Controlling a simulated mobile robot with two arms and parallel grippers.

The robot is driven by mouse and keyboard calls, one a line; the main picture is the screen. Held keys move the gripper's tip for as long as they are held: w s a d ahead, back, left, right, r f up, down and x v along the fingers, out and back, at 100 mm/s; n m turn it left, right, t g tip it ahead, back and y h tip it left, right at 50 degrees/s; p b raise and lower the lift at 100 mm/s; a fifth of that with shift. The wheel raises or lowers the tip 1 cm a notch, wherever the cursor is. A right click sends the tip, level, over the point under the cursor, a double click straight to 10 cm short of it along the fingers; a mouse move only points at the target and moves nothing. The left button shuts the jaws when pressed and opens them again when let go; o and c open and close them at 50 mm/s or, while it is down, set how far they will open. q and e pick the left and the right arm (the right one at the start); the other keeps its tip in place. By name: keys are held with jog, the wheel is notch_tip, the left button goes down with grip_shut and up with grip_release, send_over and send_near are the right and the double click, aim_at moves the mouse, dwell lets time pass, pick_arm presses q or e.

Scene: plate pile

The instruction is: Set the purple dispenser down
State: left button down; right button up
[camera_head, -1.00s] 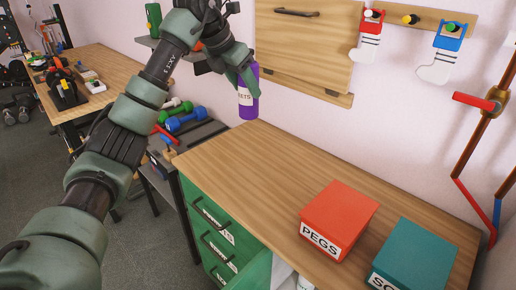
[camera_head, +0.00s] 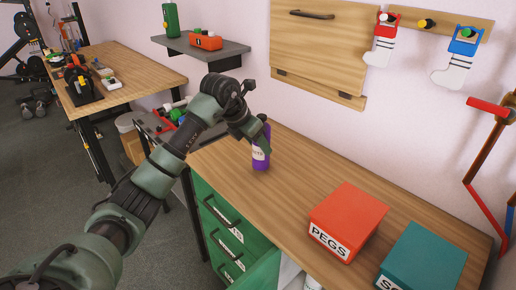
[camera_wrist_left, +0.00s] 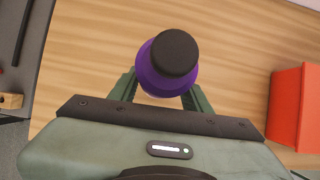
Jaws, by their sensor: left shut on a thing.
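The purple dispenser (camera_head: 261,160) is upright at the back left part of the wooden workbench (camera_head: 300,170), its base at or just above the top; I cannot tell if it touches. It has a white label. My left gripper (camera_head: 262,141) is shut on it from the side, covering part of its upper body. In the left wrist view the dispenser (camera_wrist_left: 170,60) shows from above with its dark round cap, between the two green fingers (camera_wrist_left: 160,90). My right gripper is not in view.
A red box marked PEGS (camera_head: 348,222) and a teal box (camera_head: 422,258) stand on the right part of the bench. The red box also shows in the wrist view (camera_wrist_left: 296,105). Green drawers (camera_head: 225,228) are below. A grey shelf (camera_head: 205,48) hangs behind. The middle bench top is clear.

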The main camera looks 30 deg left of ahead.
pick_arm(q)
jog(key=shift+f, duration=0.9)
jog(key=c, duration=0.7)
grip_release()
jog(key=shift+o, duration=0.2)
jog(key=v, duration=1.2)
jog(key=shift+b, duration=0.45)
